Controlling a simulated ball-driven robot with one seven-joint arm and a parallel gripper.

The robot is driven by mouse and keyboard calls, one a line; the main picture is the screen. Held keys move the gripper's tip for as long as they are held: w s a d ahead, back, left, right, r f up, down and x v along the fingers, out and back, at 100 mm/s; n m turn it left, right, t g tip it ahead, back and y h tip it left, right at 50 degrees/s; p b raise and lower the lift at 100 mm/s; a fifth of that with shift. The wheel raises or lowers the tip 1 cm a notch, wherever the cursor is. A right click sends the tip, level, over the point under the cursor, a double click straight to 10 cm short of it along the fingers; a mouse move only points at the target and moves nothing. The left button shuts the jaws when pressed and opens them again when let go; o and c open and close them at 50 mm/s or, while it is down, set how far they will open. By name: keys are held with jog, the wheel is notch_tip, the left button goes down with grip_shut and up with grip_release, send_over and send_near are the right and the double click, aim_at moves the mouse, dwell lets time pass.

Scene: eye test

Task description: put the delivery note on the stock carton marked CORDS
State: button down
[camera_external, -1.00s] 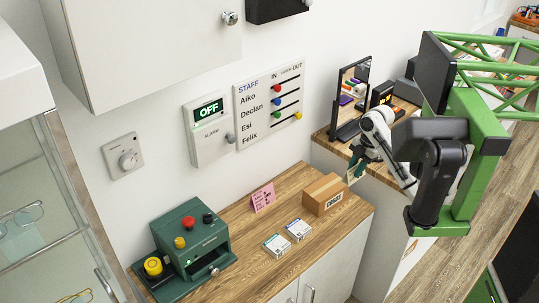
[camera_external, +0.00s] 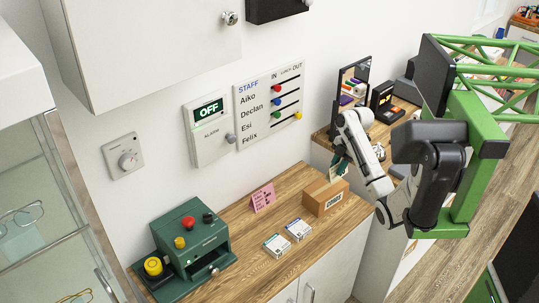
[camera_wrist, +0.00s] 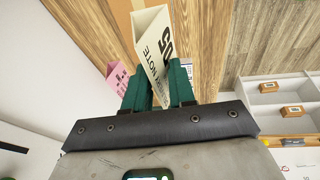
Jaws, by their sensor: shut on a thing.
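The delivery note (camera_wrist: 152,50), a cream folded card with dark print, is gripped between the green fingers of my gripper (camera_wrist: 160,88) in the wrist view. In the external view my gripper (camera_external: 341,160) is above and slightly right of a brown carton (camera_external: 324,196), with the note partly hidden there. The carton sits on the wooden counter with a white label on its front; the label's small print looks like CORDS. The note appears apart from the carton. In the wrist view, an orange-brown surface behind the note (camera_wrist: 124,14) looks like the carton, mostly hidden.
A pink folded sign (camera_external: 263,197) stands left of the carton. Two small white packs (camera_external: 288,237) lie in front of it. A green machine with buttons (camera_external: 190,250) is at the counter's left end. A mirror (camera_external: 352,90) and black device (camera_external: 382,97) stand behind my arm.

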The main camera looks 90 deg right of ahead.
aim_at(334, 170)
jog(key=shift+w+f, duration=0.3)
jog(key=shift+f, duration=0.15)
jog(key=f+b, duration=0.1)
jog(key=d+f+b, duration=0.1)
jog(key=b, duration=0.1)
jog(key=shift+w+d, duration=0.1)
jog(key=shift+w, duration=0.25)
jog(key=shift+w+d+f+b, duration=0.55)
jog(key=shift+f+b, duration=0.2)
jog(key=shift+b, duration=0.2)
jog(key=shift+w+d+f+p, duration=0.1)
jog(key=shift+f+p, duration=0.25)
jog(key=shift+f, duration=1.25)
jog(key=shift+f, duration=0.15)
jog(key=c, duration=0.9)
grip_release()
jog(key=shift+c, duration=0.2)
